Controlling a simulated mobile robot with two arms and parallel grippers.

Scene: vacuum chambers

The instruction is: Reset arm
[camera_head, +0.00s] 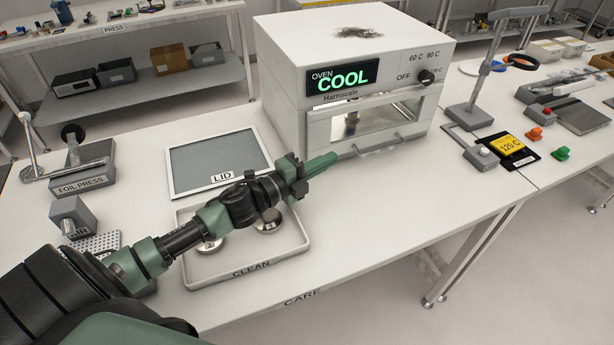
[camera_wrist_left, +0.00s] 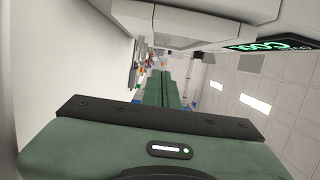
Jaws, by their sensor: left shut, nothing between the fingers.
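My left arm comes in from the lower left of the head view and reaches over the tray marked CLEAN. My left gripper (camera_head: 320,165) is shut and empty, its green fingers pointing right, in front of the oven's lower left corner. In the left wrist view the two fingers (camera_wrist_left: 162,90) lie together with nothing between them. The white oven (camera_head: 350,75) stands behind the gripper, its display reading COOL. My right gripper does not show in either view.
The CLEAN tray (camera_head: 290,245) holds round metal pieces, partly hidden by my arm. The LID panel (camera_head: 215,158) lies behind it. A foil press (camera_head: 85,170) stands at left. A yellow 120 C block (camera_head: 507,145) and a grey stand (camera_head: 470,115) are right of the oven. The front right table top is clear.

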